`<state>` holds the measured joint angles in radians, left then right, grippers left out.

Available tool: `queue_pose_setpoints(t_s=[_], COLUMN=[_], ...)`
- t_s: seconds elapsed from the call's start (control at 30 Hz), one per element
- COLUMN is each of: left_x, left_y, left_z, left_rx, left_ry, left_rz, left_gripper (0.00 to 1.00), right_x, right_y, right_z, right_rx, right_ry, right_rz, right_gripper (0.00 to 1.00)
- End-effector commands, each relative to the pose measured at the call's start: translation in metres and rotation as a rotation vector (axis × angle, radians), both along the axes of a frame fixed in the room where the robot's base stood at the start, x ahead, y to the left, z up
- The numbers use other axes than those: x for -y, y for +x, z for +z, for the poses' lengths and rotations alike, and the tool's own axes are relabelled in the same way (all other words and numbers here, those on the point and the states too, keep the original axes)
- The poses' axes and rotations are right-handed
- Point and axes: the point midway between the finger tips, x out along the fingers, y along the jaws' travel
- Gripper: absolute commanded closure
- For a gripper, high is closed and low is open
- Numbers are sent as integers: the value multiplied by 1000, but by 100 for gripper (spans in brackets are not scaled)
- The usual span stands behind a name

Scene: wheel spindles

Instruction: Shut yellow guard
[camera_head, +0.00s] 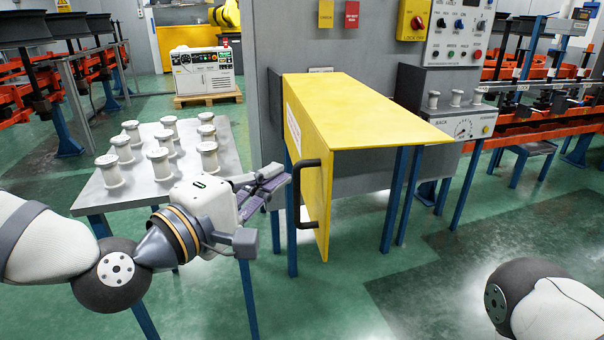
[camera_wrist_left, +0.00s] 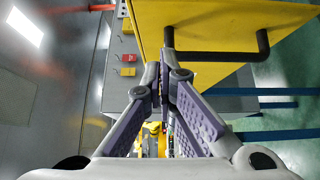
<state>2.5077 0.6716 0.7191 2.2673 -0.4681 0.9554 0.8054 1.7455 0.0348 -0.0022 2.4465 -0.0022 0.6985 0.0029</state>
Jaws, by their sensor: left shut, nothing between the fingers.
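The yellow guard (camera_head: 370,105) has a flat top and a side panel hanging down, with a dark bar handle (camera_head: 313,190) on the panel. In the left wrist view the guard (camera_wrist_left: 215,22) fills the upper right, and its handle (camera_wrist_left: 262,45) runs across just beyond my fingers. My left gripper (camera_head: 284,181) is shut and empty. Its fingertips, also in the left wrist view (camera_wrist_left: 168,62), are close to the handle, beside it; I cannot tell whether they touch. My right gripper is out of view; only part of my right arm shows at the lower right.
A metal table (camera_head: 140,190) with several pale spindles (camera_head: 108,171) stands left of the guard, beneath my left arm. A grey cabinet (camera_head: 340,45) rises behind the guard. A control panel (camera_head: 460,30) is at the upper right. Green floor (camera_head: 440,250) is open at the front right.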

Motion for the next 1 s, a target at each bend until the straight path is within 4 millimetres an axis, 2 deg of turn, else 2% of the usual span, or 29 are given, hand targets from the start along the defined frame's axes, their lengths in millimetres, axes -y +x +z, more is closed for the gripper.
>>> queue_pose_setpoints(t_s=[0.07,0.2,0.3,0.83,1.0], left_x=[10,33,43,50,60], left_y=[13,16,19,20,25], left_z=[-2,0,1,-1,-2], left_rx=[-2,-1,0,-2,-3], left_ry=[3,3,1,2,3], left_rz=[-1,-3,0,4,21], left_gripper=[100,100,100,100,100], right_x=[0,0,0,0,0], right_y=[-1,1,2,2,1], right_z=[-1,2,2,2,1], right_rx=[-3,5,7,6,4], right_ry=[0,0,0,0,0], right_rz=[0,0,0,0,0], right_gripper=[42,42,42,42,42])
